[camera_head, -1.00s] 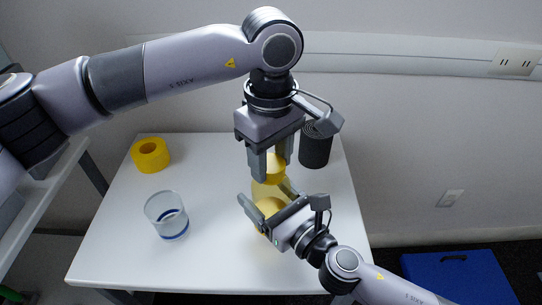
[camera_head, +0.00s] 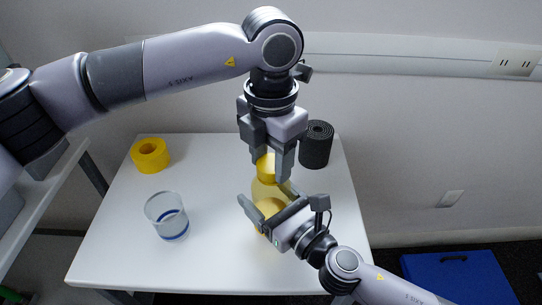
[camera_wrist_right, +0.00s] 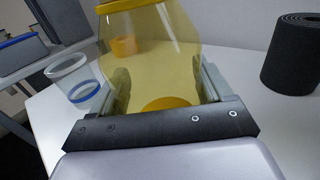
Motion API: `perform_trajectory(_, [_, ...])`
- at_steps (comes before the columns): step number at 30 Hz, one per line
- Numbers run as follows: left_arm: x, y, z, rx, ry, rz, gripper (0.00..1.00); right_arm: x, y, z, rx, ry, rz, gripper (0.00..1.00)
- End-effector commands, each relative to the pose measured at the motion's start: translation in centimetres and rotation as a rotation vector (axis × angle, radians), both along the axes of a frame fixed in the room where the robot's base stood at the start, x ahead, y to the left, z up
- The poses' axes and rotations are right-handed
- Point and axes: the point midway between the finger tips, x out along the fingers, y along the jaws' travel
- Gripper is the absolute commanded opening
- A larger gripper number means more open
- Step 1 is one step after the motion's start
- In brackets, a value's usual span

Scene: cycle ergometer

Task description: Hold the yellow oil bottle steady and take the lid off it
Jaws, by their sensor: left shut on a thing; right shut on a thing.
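The yellow see-through oil bottle (camera_head: 263,192) stands upright toward the right side of the white table. My right gripper (camera_head: 266,195) is shut around its body from the front right, one finger on each side. The bottle also fills the middle of the right wrist view (camera_wrist_right: 152,55), between the fingers. The yellow-orange lid (camera_head: 265,170) is on top of the bottle. My left gripper (camera_head: 268,166) points straight down from above and is shut on the lid. Its fingers hide part of the lid, and I cannot tell whether a gap has opened below it.
A clear cup with a blue band (camera_head: 167,214) stands left of the bottle. A yellow ring-shaped roll (camera_head: 150,155) is at the back left of the table (camera_head: 115,238). A dark rolled mat (camera_head: 316,146) stands close behind the bottle on the right.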

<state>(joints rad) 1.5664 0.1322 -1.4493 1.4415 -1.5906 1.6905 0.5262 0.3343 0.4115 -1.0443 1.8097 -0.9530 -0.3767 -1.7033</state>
Motion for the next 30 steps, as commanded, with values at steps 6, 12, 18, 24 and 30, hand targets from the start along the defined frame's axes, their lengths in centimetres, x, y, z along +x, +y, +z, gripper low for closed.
perform_trajectory(6, [0.01, -0.01, 0.04, 0.000, 0.000, 0.348, 0.11, 0.02, -0.03, -0.02, 0.000, 0.000, -0.001, 0.00])
perform_trajectory(12, [0.01, -0.01, 0.06, 0.000, 0.000, 0.671, 0.11, 0.02, -0.03, -0.02, 0.000, 0.000, -0.001, 0.00])
perform_trajectory(18, [0.02, -0.01, 0.08, 0.000, 0.000, 0.994, 0.11, 0.02, -0.03, -0.01, -0.001, -0.001, -0.001, 0.00])
perform_trajectory(24, [0.03, 0.00, 0.10, 0.000, -0.001, 1.317, 0.11, 0.02, -0.03, -0.01, -0.001, -0.001, -0.001, 0.00])
perform_trajectory(30, [0.04, 0.00, 0.12, -0.001, 0.000, 1.636, 0.11, 0.02, -0.02, -0.01, -0.001, -0.001, -0.001, 0.00])
